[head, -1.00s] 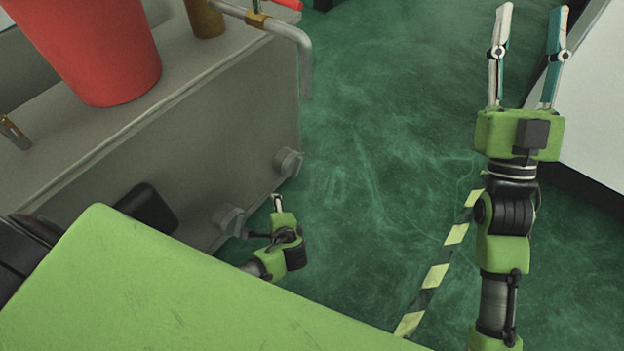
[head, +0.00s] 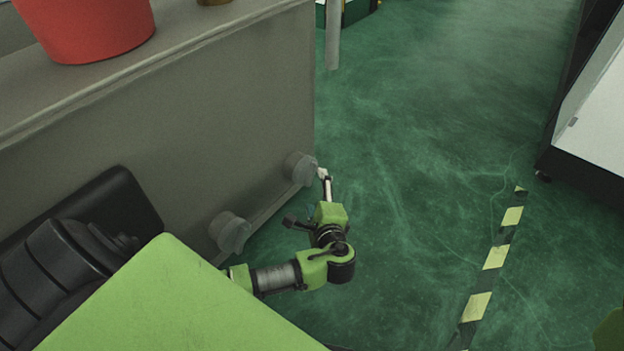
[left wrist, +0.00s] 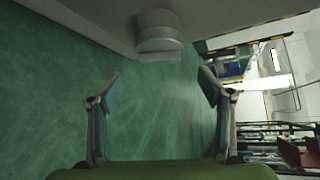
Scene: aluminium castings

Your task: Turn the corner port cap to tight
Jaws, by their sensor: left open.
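The corner port cap (head: 300,168) is a grey round cap on the side of the grey casing, low down near its corner. A second similar cap (head: 231,232) sits nearer to me on the same side. My left gripper (head: 323,174) is close beside the corner cap, at its right in the head view. In the left wrist view a grey cap (left wrist: 158,42) stands out from the casing, beyond my open, empty left fingers (left wrist: 160,75) and roughly centred between them. The cap appears apart from the fingers. My right gripper is out of view.
The grey casing (head: 220,100) fills the left side, with a red container (head: 88,30) on top. Green floor is open to the right, crossed by a yellow-black stripe (head: 495,257). A white-panelled unit (head: 592,115) stands at the right edge.

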